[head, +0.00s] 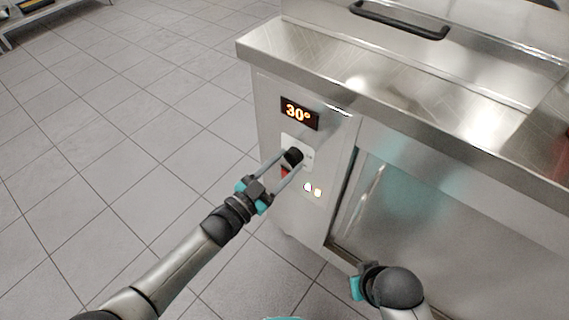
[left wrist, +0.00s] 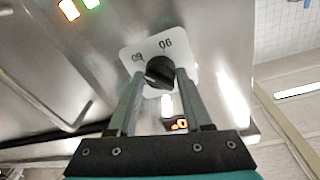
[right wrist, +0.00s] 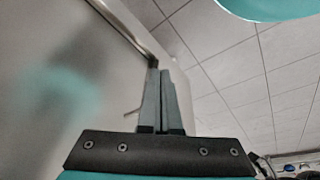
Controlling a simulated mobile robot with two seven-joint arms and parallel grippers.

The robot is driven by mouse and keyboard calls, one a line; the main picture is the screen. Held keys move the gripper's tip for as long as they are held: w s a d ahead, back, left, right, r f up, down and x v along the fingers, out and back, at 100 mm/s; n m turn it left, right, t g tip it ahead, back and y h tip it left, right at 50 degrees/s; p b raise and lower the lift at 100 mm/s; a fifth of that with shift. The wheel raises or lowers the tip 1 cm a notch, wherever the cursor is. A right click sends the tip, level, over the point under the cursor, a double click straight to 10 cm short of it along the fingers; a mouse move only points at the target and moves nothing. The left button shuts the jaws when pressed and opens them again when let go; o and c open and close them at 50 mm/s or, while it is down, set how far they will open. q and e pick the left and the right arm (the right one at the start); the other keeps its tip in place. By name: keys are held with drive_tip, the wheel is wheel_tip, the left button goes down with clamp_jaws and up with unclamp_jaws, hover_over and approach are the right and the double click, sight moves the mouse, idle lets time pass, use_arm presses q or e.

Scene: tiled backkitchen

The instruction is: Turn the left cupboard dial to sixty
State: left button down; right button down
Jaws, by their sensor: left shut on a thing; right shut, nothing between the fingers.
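The black cupboard dial (head: 293,156) sits on a white plate on the cupboard's narrow front panel. My left gripper (head: 289,164) is shut on the dial, one finger on each side. In the left wrist view the dial (left wrist: 160,71) shows between the fingertips, with printed numbers on its plate (left wrist: 151,52), upside down. The lit display (head: 299,113) above the dial reads 30°. My right gripper shows in the right wrist view with its fingers (right wrist: 161,98) together and empty. In the head view my right arm is low, in front of the cupboard door.
Two small lights (head: 312,190) glow below the dial. The steel worktop (head: 420,85) overhangs the panel. The tiled floor (head: 120,130) at left is clear.

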use_arm(q)
drive_tip(key=shift+c, duration=1.7)
unclamp_jaws()
drive_tip(key=p+v, duration=0.3)
drive_tip(key=v, duration=1.2)
drive_tip(key=shift+p, duration=0.4)
use_arm(e)
drive_tip(key=s+d+f+g, duration=0.1)
drive_tip(key=s+f, duration=0.2)
drive_tip(key=f, duration=0.4)
drive_tip(key=shift+s+f, duration=0.15)
drive_tip(key=shift+s, duration=0.15)
use_arm(q)
drive_tip(key=shift+a, duration=0.15)
